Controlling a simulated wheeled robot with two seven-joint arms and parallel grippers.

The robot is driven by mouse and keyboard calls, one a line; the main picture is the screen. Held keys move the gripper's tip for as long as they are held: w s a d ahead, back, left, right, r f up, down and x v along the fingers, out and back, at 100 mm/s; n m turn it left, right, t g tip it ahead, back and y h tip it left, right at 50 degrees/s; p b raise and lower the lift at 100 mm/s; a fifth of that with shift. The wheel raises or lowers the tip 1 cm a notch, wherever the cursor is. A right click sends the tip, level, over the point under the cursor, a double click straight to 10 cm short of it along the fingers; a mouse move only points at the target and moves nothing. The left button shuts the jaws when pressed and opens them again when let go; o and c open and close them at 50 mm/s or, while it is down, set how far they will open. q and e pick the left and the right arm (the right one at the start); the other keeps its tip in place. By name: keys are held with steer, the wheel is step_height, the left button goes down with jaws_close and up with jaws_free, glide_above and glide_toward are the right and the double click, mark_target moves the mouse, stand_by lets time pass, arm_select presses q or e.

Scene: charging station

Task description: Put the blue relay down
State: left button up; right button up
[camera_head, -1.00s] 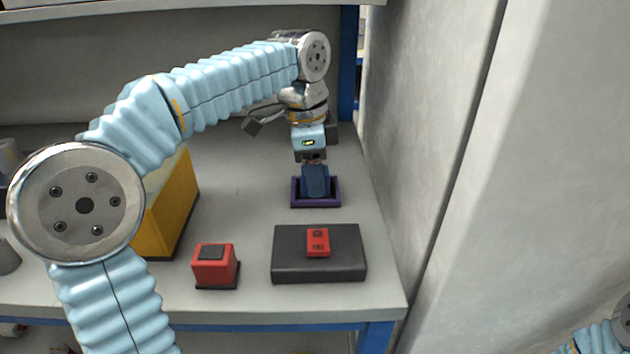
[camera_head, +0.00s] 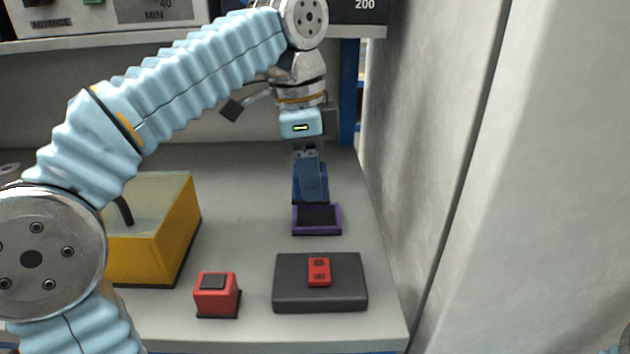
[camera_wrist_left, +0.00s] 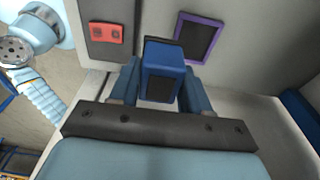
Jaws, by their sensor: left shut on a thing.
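My left gripper (camera_head: 309,165) points down and is shut on the blue relay (camera_head: 311,185). The relay is held just behind and above the purple-rimmed tray (camera_head: 317,232), which has a bare dark floor. In the left wrist view the blue relay (camera_wrist_left: 162,62) sits between the two fingers of my left gripper (camera_wrist_left: 159,92). The purple tray (camera_wrist_left: 178,24) shows there beyond the relay, apart from it. My right gripper is out of view.
A dark grey block (camera_head: 290,295) with a red piece (camera_head: 319,271) on it stands in front of the tray. A red box (camera_head: 216,294) and a yellow bin (camera_head: 165,245) stand to the left. A grey wall (camera_head: 430,150) closes the right side. Bench around the tray is clear.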

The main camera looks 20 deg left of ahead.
arm_select(q)
steer(key=s+d+r, duration=0.2)
steer(key=s+r, duration=0.1)
steer(key=s, duration=0.4)
steer(key=shift+s, duration=0.2)
steer(key=shift+r, duration=0.1)
steer(key=s+a+n+y+b, duration=0.15)
steer(key=a+n, duration=0.65)
steer(key=n, duration=1)
steer(key=shift+t, duration=0.3)
steer(key=w+a+f, duration=0.2)
steer(key=w, duration=0.1)
steer(key=w+a+f, duration=0.6)
steer(key=shift+w+a, duration=0.1)
steer(key=shift+w, duration=0.25)
glide_above(244, 213)
steer(key=f, duration=0.4)
steer(key=shift+s+f+b, duration=0.2)
steer(key=shift+b, duration=0.15)
steer(key=shift+f, duration=0.45)
steer(key=shift+f, duration=0.1)
